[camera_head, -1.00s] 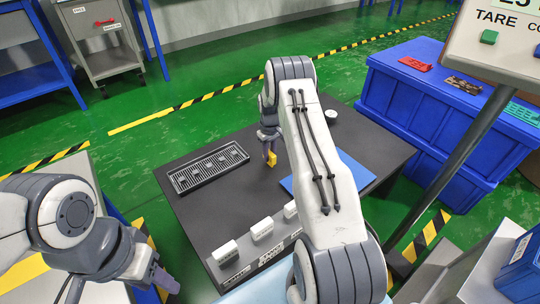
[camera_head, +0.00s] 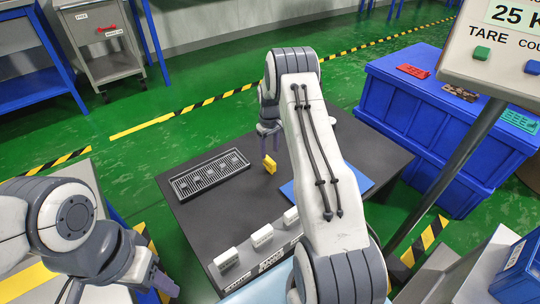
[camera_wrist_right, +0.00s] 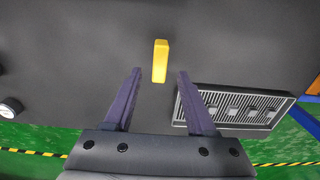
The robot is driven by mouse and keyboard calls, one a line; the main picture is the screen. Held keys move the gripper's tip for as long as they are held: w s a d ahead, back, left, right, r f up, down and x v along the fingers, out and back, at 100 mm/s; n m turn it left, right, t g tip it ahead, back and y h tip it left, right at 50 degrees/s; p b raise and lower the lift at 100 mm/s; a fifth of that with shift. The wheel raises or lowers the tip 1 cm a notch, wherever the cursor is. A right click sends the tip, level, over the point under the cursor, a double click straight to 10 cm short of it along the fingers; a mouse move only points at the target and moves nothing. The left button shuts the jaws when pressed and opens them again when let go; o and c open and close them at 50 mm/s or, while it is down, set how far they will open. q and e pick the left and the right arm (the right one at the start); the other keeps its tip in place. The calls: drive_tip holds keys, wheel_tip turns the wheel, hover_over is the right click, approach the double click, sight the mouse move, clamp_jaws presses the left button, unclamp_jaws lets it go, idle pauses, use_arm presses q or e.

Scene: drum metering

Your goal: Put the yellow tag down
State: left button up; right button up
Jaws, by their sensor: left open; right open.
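The yellow tag (camera_head: 270,164) stands on the dark tabletop (camera_head: 215,215), just right of the drain grate. In the right wrist view the yellow tag (camera_wrist_right: 160,61) lies ahead of and between the two fingers, touching neither. My right gripper (camera_head: 268,134) is open and empty, just behind and above the tag in the head view; its spread fingers (camera_wrist_right: 156,92) show clearly in the wrist view. My left gripper (camera_head: 160,283) is at the lower left, open and away from the table.
A slotted metal grate (camera_head: 209,174) lies on the table. Blue crates (camera_head: 440,125) and a scale display (camera_head: 508,45) are at the right.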

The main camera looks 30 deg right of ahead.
sight(269, 160)
wheel_tip(269, 160, up, 6)
drive_tip(key=shift+f+p, duration=0.1)
drive_tip(key=shift+p, duration=0.6)
drive_tip(key=s+a+r+n, duration=0.1)
drive_tip(key=a+r, duration=0.4)
drive_tip(key=a, duration=0.3)
drive_tip(key=s+a+r+n, duration=0.1)
drive_tip(key=s+a+r, duration=0.1)
drive_tip(key=a+r, duration=0.5)
drive_tip(key=s+a+r+n, duration=0.1)
drive_tip(key=s+a+r, duration=0.1)
drive_tip(key=s+a, duration=0.35)
drive_tip(key=s+a+r, duration=0.1)
drive_tip(key=s+a, duration=0.2)
drive_tip(key=a, duration=0.5)
drive_tip(key=s+a+r+n, duration=0.1)
drive_tip(key=s+a, duration=0.1)
drive_tip(key=s, duration=1)
drive_tip(key=s+a+r+n+y, duration=0.1)
drive_tip(key=s+a+n, duration=0.1)
drive_tip(key=s, duration=1)
drive_tip(key=shift+a+r, duration=0.35)
drive_tip(key=shift+a, duration=0.35)
